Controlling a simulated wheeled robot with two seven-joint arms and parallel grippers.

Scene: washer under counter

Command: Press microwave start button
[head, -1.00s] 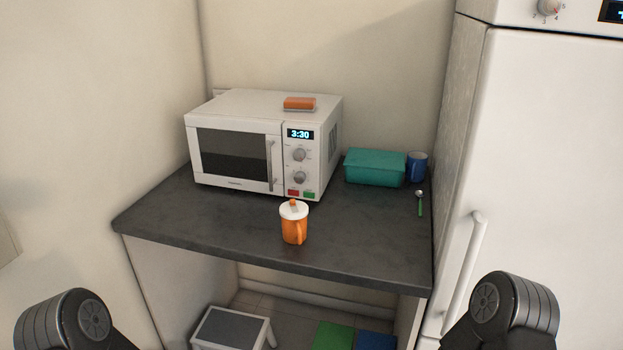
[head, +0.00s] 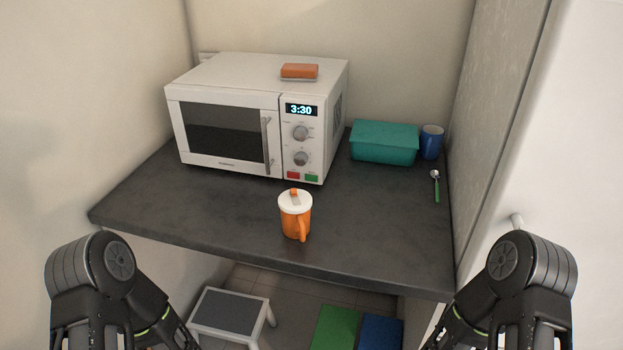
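The white microwave (head: 225,80) stands at the back left of the dark counter, its door closed and its display showing 3:30. Below its two knobs are a red button (head: 294,175) on the left and a green button (head: 311,178) on the right. The button labels are too small to read. Both of my arms show at the bottom left and bottom right, in front of the counter and well apart from the microwave. My grippers themselves are not in view.
An orange lidded mug (head: 293,220) stands on the counter (head: 200,215) in front of the control panel. An orange block (head: 299,71) lies on the microwave. A teal box (head: 384,145), blue mug (head: 431,142) and green-handled spoon (head: 436,188) are at right. A stool (head: 231,311) stands below.

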